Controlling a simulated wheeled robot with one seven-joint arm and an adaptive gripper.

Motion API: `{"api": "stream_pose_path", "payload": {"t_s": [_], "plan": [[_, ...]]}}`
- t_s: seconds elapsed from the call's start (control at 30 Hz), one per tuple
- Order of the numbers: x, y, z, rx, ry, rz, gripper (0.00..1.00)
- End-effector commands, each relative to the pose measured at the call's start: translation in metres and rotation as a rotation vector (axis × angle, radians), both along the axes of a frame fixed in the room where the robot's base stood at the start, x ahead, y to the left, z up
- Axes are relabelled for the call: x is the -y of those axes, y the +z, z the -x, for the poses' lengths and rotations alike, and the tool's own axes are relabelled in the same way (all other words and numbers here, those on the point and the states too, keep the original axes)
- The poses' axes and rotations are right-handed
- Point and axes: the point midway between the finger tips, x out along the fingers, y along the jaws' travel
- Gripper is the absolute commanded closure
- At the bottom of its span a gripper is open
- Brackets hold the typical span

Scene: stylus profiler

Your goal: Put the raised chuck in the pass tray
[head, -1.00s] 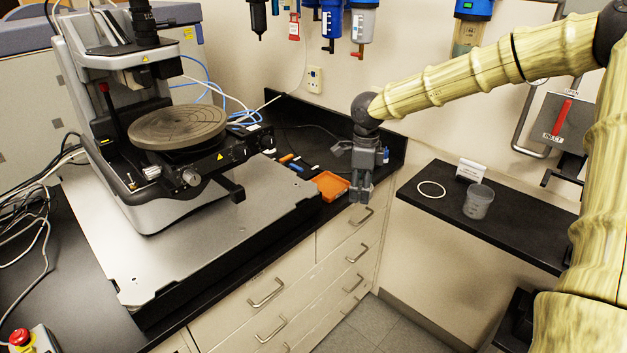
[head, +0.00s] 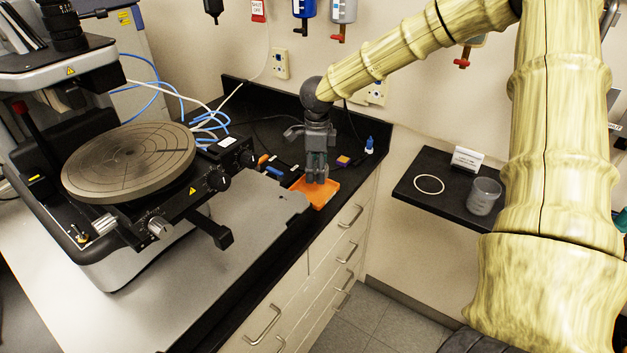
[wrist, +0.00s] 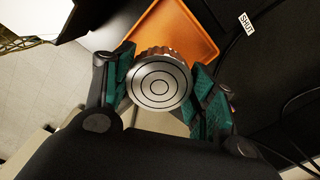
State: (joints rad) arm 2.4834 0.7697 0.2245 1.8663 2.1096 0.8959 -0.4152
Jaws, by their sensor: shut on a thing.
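My gripper (head: 317,179) is shut on a small round metal chuck (wrist: 159,80), which has concentric rings on its face and a ridged rim. In the wrist view the green finger pads press on the chuck from both sides. In the head view the fingers hide the chuck. A shallow orange tray (head: 328,193) lies on the black bench top, and my gripper is over it or just in front of it. In the wrist view the tray (wrist: 188,32) shows beyond the chuck, and the part in sight is empty. The gap between chuck and tray is hard to judge.
The profiler with its large round stage (head: 130,160) stands to the left of the tray. A small blue-capped bottle (head: 369,146) and small items stand behind the tray. A black shelf (head: 420,200) at the right holds a white ring, a cup (head: 484,197) and a sign.

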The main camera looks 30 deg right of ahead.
Motion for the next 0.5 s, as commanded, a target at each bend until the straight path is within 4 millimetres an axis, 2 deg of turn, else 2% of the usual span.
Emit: {"api": "stream_pose_path", "payload": {"t_s": [0.2, 0.5], "plan": [[0.000, -0.020, -0.010, -0.009, 0.000, 0.002, 1.00], [0.003, -0.053, -0.009, -0.010, -0.005, 0.002, 1.00]]}}
